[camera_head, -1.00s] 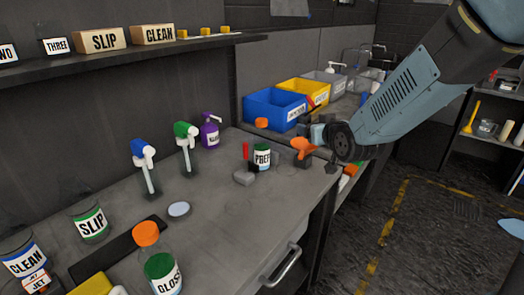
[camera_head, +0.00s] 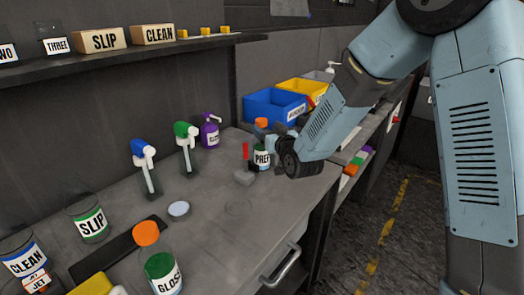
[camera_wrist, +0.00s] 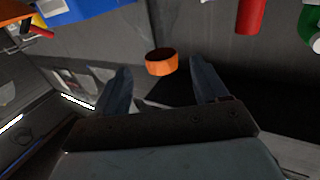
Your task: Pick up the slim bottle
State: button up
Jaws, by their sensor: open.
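An orange cap (camera_head: 261,122) shows behind the PREP jar (camera_head: 262,158); it seems to top the slim bottle, whose body I cannot make out. In the wrist view the orange cap (camera_wrist: 161,63) appears between the tips of my two fingers, with a gap on each side. My gripper (camera_head: 264,134) is open and empty, close to the cap, above and behind the PREP jar. It also shows in the wrist view (camera_wrist: 160,75). My gripper and forearm hide part of the bench there.
A blue bin (camera_head: 275,107) and a yellow bin (camera_head: 301,90) stand behind. A red-handled tool (camera_head: 245,156) is left of the PREP jar. A purple pump bottle (camera_head: 210,133) and spray bottles (camera_head: 187,145) stand left. The front bench has free room.

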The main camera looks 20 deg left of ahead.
aim_at(259, 122)
jog(key=shift+x, duration=3.55)
jog(key=shift+f, duration=0.15)
jog(key=shift+c, duration=0.2)
grip_shut()
